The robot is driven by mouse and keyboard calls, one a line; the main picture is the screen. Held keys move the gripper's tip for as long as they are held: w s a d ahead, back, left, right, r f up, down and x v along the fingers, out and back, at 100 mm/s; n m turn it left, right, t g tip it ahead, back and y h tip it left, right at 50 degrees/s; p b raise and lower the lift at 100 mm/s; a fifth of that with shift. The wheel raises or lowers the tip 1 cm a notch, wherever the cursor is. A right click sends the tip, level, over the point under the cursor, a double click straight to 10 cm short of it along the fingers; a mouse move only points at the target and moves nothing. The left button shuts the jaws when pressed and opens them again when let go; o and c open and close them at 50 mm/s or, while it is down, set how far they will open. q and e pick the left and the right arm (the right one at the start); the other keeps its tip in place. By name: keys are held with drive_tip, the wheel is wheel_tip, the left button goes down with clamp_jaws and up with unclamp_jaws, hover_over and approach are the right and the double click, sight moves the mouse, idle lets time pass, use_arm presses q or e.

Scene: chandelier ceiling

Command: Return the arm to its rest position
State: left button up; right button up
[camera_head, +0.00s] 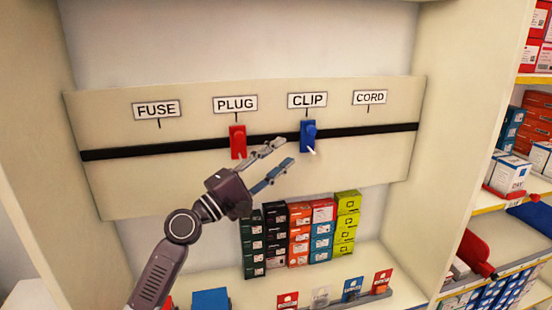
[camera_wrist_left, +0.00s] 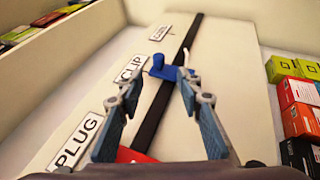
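My left gripper (camera_head: 282,160) is open and empty in the head view, in front of the panel between the red and blue pieces. Its two fingers also show spread apart in the left wrist view (camera_wrist_left: 156,100). A blue piece (camera_head: 308,136) is on the black strip under the CLIP sign, just beyond the fingertips; it also shows in the left wrist view (camera_wrist_left: 160,66). A red piece (camera_head: 238,141) is on the strip under the PLUG sign, left of the gripper, and shows partly in the left wrist view (camera_wrist_left: 132,155). My right gripper is not in view.
The cream panel (camera_head: 110,185) carries the black strip (camera_head: 190,147) and signs FUSE, PLUG, CLIP and CORD. Stacked coloured boxes (camera_head: 299,235) stand on a shelf below. Small packs (camera_head: 352,289) line the shelf front. Stocked shelves (camera_head: 515,185) stand at the right.

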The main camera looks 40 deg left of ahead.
use_arm(q)
drive_tip(key=shift+s+a+f, duration=0.1)
drive_tip(key=shift+s+f, duration=0.05)
drive_tip(key=shift+s, duration=0.25)
